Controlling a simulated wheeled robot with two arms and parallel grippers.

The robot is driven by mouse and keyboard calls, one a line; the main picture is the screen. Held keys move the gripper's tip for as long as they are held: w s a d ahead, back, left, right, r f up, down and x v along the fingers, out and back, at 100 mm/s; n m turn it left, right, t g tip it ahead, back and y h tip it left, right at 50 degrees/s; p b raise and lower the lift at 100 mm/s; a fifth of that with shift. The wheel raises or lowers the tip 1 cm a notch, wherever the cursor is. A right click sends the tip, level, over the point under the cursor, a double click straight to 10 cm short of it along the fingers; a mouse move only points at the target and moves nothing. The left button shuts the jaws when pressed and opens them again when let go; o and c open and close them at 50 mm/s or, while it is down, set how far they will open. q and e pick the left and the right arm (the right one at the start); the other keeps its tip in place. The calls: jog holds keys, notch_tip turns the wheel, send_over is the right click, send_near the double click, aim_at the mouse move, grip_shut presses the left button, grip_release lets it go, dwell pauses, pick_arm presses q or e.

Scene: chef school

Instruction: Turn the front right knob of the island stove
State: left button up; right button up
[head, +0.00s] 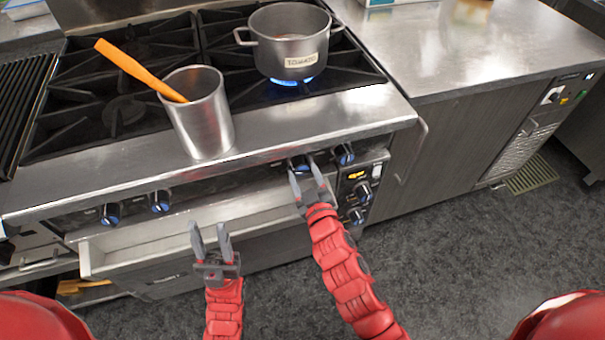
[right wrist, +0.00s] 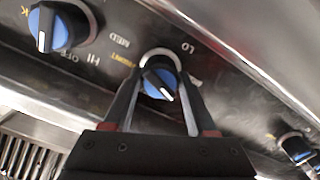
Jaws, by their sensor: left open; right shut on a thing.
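The stove (head: 300,120) has a row of blue-faced knobs on its front. My right gripper (head: 305,170) is at the front panel and is shut on a stove knob (head: 298,162), the one just left of the rightmost front knob (head: 344,154). In the right wrist view the held knob (right wrist: 160,82) sits between the two fingers, with a white pointer line and "LO" and "MED" marks around it. My left gripper (head: 210,232) is open and empty in front of an open drawer (head: 130,252), apart from the knobs.
A metal cup (head: 200,115) with an orange utensil (head: 130,65) stands on the stove's front. A steel counter (head: 460,50) adjoins at right. Open floor (head: 470,270) lies right.

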jog(key=n+b, duration=0.1)
jog(key=n, duration=0.1)
jog(key=shift+f+n, duration=0.15)
jog(key=shift+n, duration=0.15)
jog(key=shift+n+b, duration=0.65)
jog(key=shift+n, duration=0.85)
jog(key=o, duration=1.4)
jog(key=shift+c, duration=0.2)
jog(key=shift+s, duration=0.1)
